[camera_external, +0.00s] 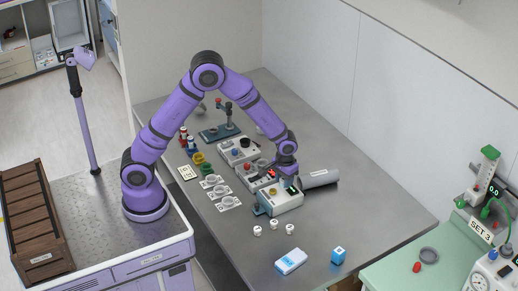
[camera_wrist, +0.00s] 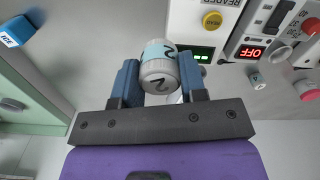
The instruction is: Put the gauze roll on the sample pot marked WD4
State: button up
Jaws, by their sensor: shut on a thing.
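My gripper (camera_external: 288,180) is over the row of devices at the middle of the table. In the wrist view my gripper (camera_wrist: 159,82) is shut on a small pale cylinder (camera_wrist: 160,68) with a blue-green band and dark "2" marks; it looks like a lidded pot. Three small white pots (camera_external: 274,224) with dark marks stand apart on the table in front of the devices; their marks are too small to read, so I cannot tell which is WD4. A grey cylinder (camera_external: 320,180) lies on its side right of the devices; I cannot tell whether it is the gauze roll.
A white device with a green display (camera_wrist: 190,48) and another with a red OFF display (camera_wrist: 250,52) are close by. A blue-and-white box (camera_external: 291,260) and a blue cube (camera_external: 338,255) lie at the front. White holders (camera_external: 220,190) stand left. The table's right front is bare.

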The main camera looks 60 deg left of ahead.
jog(key=w+a+n, duration=0.2)
jog(key=w+a, duration=0.1)
jog(key=a, duration=0.4)
jog(key=w+a+n, duration=0.2)
jog(key=w+a, duration=0.2)
jog(key=a, duration=0.3)
jog(key=a+n, duration=0.9)
jog(key=a, duration=2.8)
notch_tip(320, 180, down, 5)
jog(key=w+a, duration=0.1)
jog(key=w, duration=0.4)
jog(key=w+a+f, duration=0.1)
jog(key=w, duration=0.4)
jog(key=w+a, duration=0.2)
jog(key=w, duration=0.2)
jog(key=shift+w+a+f, duration=0.1)
jog(key=shift+w+f, duration=0.2)
jog(key=shift+w, duration=0.1)
jog(key=shift+f, duration=1.7)
jog(key=shift+f, duration=0.1)
jog(key=o, duration=0.9)
jog(key=shift+f, duration=0.1)
